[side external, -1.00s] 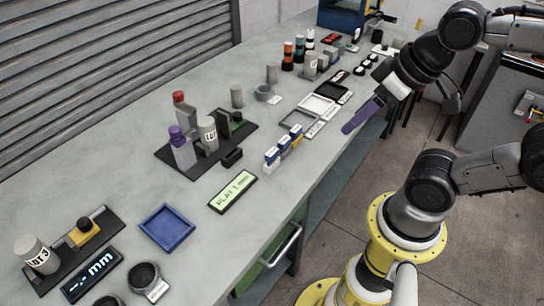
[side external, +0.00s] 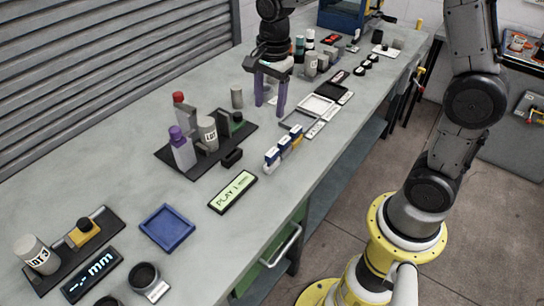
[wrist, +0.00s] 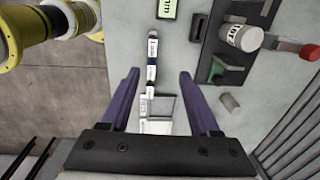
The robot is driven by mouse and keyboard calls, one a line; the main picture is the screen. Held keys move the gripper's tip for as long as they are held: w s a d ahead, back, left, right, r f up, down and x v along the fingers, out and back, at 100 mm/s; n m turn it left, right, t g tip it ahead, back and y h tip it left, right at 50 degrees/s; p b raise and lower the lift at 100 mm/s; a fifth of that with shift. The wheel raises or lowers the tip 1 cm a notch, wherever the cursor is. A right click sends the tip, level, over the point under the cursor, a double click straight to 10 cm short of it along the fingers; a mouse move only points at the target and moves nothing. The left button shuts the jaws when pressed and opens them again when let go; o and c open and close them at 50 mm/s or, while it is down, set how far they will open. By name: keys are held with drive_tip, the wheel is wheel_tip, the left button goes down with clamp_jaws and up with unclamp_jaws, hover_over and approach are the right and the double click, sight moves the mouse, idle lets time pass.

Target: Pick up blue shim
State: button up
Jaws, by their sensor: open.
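A short row of small blue-and-white blocks (side external: 272,157) stands near the table's front edge, one with a yellow part; I cannot tell which of them, if any, is the blue shim. The row also shows in the wrist view (wrist: 152,48), beyond and between my fingertips. My gripper (side external: 270,110) points down with its two purple fingers spread and nothing between them. It is farther along the table than the row, beside the grey tray. In the wrist view the open fingers (wrist: 158,75) frame the near end of the row, apart from it.
A grey tray (wrist: 163,106) and a white tray (side external: 317,105) lie close to my gripper. A dark fixture (side external: 168,155) holds a purple-topped block, a LOT cylinder and a red-capped post.

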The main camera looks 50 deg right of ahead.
hover_over(272, 152)
drive_tip(key=shift+g, duration=0.4)
drive_tip(key=f, duration=1)
drive_tip(key=shift+w+a+f, duration=0.1)
drive_tip(key=shift+w+f, duration=0.1)
drive_tip(key=shift+f, duration=0.1)
drive_tip(key=shift+s+f, duration=0.2)
drive_tip(key=shift+f, duration=2.85)
clamp_jaws()
